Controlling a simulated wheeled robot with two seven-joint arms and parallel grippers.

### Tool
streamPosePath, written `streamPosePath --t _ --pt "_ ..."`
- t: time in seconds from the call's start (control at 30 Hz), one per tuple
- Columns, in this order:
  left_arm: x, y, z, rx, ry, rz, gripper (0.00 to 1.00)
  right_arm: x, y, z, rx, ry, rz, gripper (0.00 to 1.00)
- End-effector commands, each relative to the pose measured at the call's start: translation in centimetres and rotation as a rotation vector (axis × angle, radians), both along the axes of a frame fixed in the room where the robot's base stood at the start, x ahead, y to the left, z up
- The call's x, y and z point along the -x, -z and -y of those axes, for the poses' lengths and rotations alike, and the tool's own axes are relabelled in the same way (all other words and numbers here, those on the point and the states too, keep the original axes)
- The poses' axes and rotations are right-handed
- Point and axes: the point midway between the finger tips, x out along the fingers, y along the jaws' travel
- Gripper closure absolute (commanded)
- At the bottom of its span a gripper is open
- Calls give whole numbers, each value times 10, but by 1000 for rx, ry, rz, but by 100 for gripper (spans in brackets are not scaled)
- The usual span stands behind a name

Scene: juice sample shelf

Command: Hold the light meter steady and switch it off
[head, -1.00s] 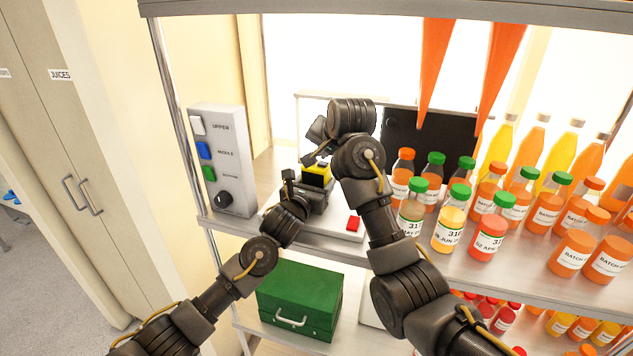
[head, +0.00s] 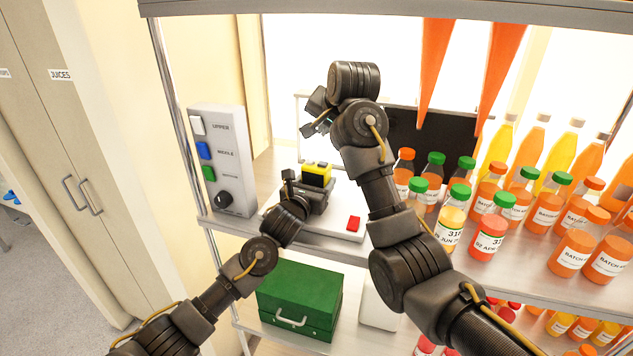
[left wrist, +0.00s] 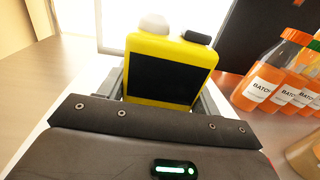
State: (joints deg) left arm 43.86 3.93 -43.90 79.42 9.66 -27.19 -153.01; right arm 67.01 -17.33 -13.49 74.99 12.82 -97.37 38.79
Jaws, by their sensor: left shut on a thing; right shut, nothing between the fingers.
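The light meter (head: 317,173) is a yellow box standing upright above a pale flat unit on the shelf. In the left wrist view the light meter (left wrist: 170,70) shows a dark, blank front screen, a white dome at its top left and a black piece at its top right. My left gripper (head: 312,190) is shut on its lower part, and the jaws show at both sides in the left wrist view. My right gripper (head: 315,124) is shut and empty, above the meter and apart from it. Its fingertips are small and partly hidden by the wrist.
The pale unit (head: 330,226) carries a red button (head: 353,223). A grey switch box (head: 222,160) with labelled switches and a knob stands left. Several juice bottles (head: 490,226) crowd the shelf right of my right arm. A green case (head: 298,300) sits below.

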Motion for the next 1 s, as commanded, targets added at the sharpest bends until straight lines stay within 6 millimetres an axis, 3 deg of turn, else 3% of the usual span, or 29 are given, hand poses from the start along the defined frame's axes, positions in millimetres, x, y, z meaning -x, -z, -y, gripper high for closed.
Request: streamPosePath --t 0.4,0.43,0.6,1.0 --pt "0 0 0 0 0 0 68 0 -3 0 -1 0 -1 100" --pt "0 0 0 0 0 0 35 0 -3 0 -1 0 -1 100" --pt "0 0 0 0 0 0 13 0 -3 0 0 -1 -1 100" --pt "6 0 -3 1 0 2 11 0 -3 0 0 0 0 100"
